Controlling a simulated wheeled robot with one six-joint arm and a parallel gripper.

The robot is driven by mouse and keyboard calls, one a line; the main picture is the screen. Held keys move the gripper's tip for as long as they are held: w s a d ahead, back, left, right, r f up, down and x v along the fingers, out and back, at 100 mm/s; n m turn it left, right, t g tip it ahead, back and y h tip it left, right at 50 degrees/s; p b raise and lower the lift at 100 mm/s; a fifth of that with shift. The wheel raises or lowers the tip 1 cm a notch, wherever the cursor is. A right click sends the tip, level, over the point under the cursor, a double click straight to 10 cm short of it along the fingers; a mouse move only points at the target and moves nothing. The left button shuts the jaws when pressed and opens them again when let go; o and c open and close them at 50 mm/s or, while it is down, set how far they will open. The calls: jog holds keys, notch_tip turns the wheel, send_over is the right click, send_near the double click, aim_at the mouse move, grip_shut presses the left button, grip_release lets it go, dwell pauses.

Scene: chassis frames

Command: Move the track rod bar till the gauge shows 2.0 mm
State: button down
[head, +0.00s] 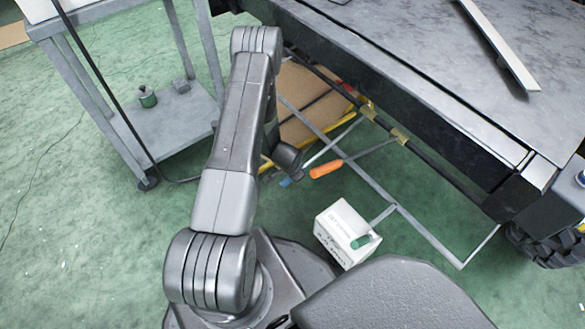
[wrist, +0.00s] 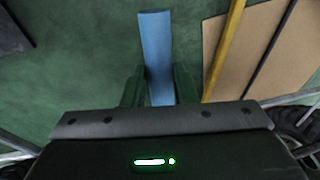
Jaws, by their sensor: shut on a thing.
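In the wrist view, my gripper (wrist: 160,86) has its two dark fingers on either side of a flat blue handle (wrist: 155,42) and is shut on it. In the head view, my gripper (head: 287,157) is low under the vehicle's edge, partly hidden by my arm. The end of the blue handle (head: 285,182) shows just below it. A grey bar (head: 330,140) runs from near there up toward a dark rod (head: 440,168) with yellowish collars. I cannot tell which part is the track rod bar. No gauge reading is legible.
An orange-handled lever (head: 325,168) lies close to the right of my gripper. A brown board (head: 300,95) lies behind.

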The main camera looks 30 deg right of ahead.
jog(key=shift+w+d+f, duration=0.1)
jog(key=shift+w+d, duration=0.05)
jog(key=shift+w, duration=0.05)
jog(key=c, duration=1.3)
grip_release()
jog(key=shift+o, duration=0.7)
jog(key=shift+s, duration=0.1)
jog(key=p+v, duration=0.3)
jog(key=v, duration=1)
jog(key=shift+a+r, duration=0.3)
jog(key=b+x, duration=0.3)
jog(key=x, duration=1.1)
jog(key=shift+s+d, duration=0.1)
jog(key=shift+s, duration=0.05)
jog(key=shift+r, duration=0.25)
